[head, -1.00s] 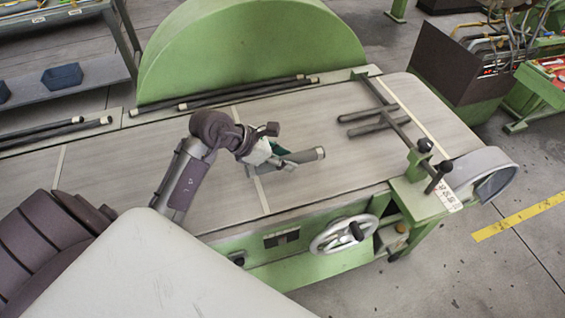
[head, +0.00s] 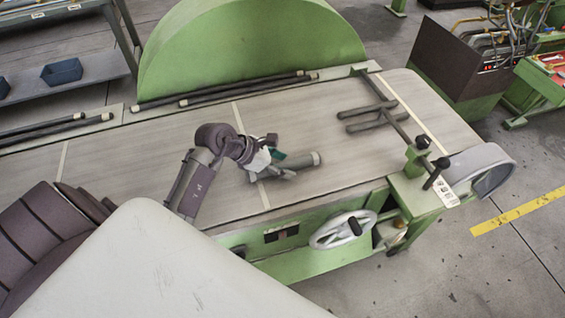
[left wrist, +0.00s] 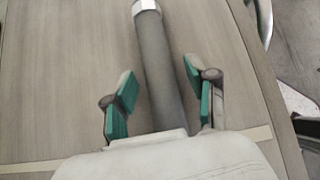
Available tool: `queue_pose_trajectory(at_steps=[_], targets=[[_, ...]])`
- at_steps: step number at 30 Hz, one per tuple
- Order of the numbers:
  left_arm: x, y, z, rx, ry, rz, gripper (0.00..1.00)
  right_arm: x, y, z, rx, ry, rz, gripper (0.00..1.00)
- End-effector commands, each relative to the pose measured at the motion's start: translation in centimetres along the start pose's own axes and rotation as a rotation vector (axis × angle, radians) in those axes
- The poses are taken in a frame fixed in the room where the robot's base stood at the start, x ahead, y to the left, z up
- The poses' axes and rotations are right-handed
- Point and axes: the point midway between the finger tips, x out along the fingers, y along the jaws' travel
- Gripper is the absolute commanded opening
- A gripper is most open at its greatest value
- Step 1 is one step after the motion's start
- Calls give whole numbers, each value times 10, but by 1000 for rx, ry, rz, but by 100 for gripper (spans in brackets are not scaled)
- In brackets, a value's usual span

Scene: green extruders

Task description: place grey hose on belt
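The grey hose (head: 303,161) is a short tube with a lighter end. It lies on or very close to the grey belt (head: 330,180), at a slant near a pale cross line. My left gripper (head: 276,160) is low over the belt at the hose's near part. In the left wrist view the hose (left wrist: 163,70) runs between the two teal-padded fingers of the left gripper (left wrist: 158,97). The fingers stand apart, with gaps on both sides of the hose. The hose's near end is hidden behind the gripper body. My right gripper is not in view.
Two dark bars (head: 370,114) lie farther right on the belt, by a cross rod (head: 405,125) with black knobs. Long black rods (head: 220,91) lie along the back edge below a green round guard (head: 250,40). A handwheel (head: 343,229) is on the front side.

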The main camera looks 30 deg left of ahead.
Motion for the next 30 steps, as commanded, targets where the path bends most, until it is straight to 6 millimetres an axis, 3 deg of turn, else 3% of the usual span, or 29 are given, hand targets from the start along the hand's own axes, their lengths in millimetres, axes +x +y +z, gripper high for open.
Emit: queue_pose_trajectory(at_steps=[12,24,30], targets=[[-9,1,1,0,2,2,61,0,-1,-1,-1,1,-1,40],[-89,1,0,4,3,4,61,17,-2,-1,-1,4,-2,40],[-115,1,1,0,1,2,61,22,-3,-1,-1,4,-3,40]])
